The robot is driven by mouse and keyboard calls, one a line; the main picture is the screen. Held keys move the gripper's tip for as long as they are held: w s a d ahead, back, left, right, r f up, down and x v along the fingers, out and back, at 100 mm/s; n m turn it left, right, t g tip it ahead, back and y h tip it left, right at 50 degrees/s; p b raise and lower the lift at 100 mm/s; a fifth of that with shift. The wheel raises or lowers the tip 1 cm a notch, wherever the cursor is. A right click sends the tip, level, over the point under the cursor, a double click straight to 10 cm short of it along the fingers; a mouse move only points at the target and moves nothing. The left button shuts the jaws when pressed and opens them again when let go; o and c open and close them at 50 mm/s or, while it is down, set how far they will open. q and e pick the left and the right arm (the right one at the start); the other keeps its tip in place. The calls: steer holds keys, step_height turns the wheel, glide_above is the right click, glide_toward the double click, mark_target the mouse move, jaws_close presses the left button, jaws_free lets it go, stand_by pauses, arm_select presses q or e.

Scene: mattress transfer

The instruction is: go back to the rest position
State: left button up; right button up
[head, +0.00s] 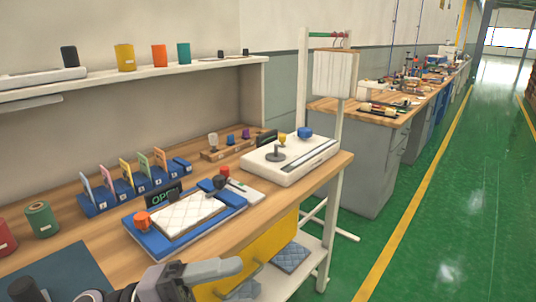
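A small white quilted mattress (193,212) lies flat in a blue tray fixture (150,240) on the wooden workbench, with an orange knob at its left corner and dark and red knobs at its far right. A grey gripper (238,267), taken as my left, shows at the bottom edge, in front of the bench and apart from the mattress. Its fingers are seen edge-on and partly cut off, so its opening is unclear. Nothing is visibly held in it. My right gripper is not in view.
A white device (290,160) stands at the bench's right end. A rack with coloured cards (127,172) and a green roll (41,219) stand at the left. A white frame rises behind the bench. Blue quilted pads (290,258) lie on the lower shelf. The green floor aisle at right is clear.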

arm_select(q)
steer(key=w+a+f+n+t+y+p, duration=0.1)
steer(key=w+a+f+n+t+y, duration=0.1)
steer(key=a+f+n+t+y, duration=0.55)
steer(key=w+a+f+n+t+y+p, duration=0.1)
steer(key=w+a+f+n+t+y, duration=0.4)
steer(key=n, duration=1)
steer(key=s+a+f+n+g+y, duration=0.2)
steer(key=s+f+n+g+y, duration=0.2)
steer(key=s+f, duration=1.1)
step_height(320, 180, down, 3)
steer(key=n+y, duration=0.1)
steer(key=n, duration=0.2)
steer(key=shift+a, duration=0.2)
steer(key=shift+w+y, duration=0.15)
steer(key=shift+y, duration=0.1)
